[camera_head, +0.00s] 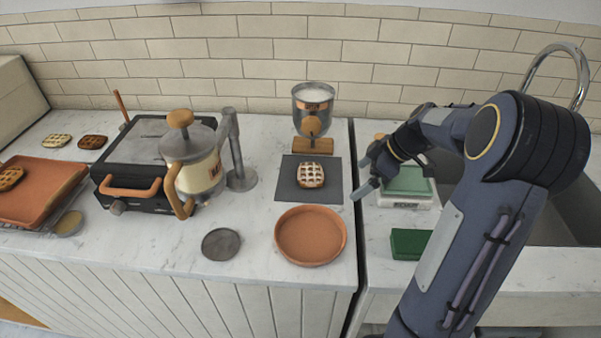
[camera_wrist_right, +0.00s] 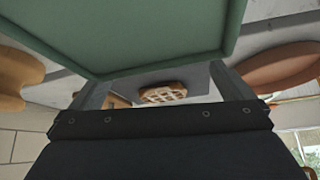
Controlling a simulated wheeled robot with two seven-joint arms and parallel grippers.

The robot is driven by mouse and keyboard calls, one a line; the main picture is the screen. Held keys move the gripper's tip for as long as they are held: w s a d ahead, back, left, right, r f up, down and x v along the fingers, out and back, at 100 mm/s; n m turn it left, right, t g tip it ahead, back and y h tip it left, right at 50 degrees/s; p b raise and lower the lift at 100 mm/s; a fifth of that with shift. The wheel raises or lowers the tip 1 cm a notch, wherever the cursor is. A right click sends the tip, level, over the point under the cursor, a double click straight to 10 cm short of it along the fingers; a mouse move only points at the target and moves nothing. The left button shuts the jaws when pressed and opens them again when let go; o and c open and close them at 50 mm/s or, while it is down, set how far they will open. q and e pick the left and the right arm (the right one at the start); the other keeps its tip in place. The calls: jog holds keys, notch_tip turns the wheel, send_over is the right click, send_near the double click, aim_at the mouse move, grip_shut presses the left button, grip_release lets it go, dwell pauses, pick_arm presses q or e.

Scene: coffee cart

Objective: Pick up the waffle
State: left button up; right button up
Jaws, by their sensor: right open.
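A golden-brown waffle (camera_head: 311,175) lies on a dark grey mat (camera_head: 290,190) in the middle of the counter. In the right wrist view the waffle (camera_wrist_right: 164,94) shows beyond and between my fingers, near the picture's middle. My right gripper (camera_head: 363,176) is to the right of the waffle, apart from it, at the mat's right side. It is open with nothing between its fingers. More waffles show at the left: a pale one (camera_head: 57,140) and a darker one (camera_head: 92,142) on the counter, and one (camera_head: 10,178) on an orange tray. My left gripper is not in view.
A dispenser (camera_head: 313,105) stands behind the mat, and a terracotta plate (camera_head: 311,236) in front. A green-topped scale (camera_head: 407,182) is close to my right gripper, with a green block (camera_head: 411,243) nearer. A French press (camera_head: 196,165) and a grill (camera_head: 140,150) stand left.

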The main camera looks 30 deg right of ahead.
aim_at(313, 172)
jog(key=shift+w+d+f, duration=0.2)
jog(key=shift+w, duration=0.1)
jog(key=shift+w+a+p, duration=0.2)
jog(key=shift+a+p, duration=0.1)
jog(key=shift+p, duration=0.05)
jog(key=w+a+p, duration=0.1)
jog(key=w+a, duration=0.1)
jog(key=w+a+p, duration=0.1)
jog(key=w+a, duration=0.1)
jog(key=shift+w+a, duration=0.15)
jog(key=shift+a, duration=0.2)
jog(key=w+a+p, duration=0.1)
jog(key=w+a, duration=0.2)
jog(key=shift+w+a+f+p, duration=0.1)
jog(key=shift+a+f+p, duration=0.05)
jog(key=shift+a+p, duration=0.15)
jog(key=shift+w+f, duration=0.1)
jog(key=shift+f, duration=0.25)
jog(key=shift+c, duration=0.3)
jog(key=c, duration=0.6)
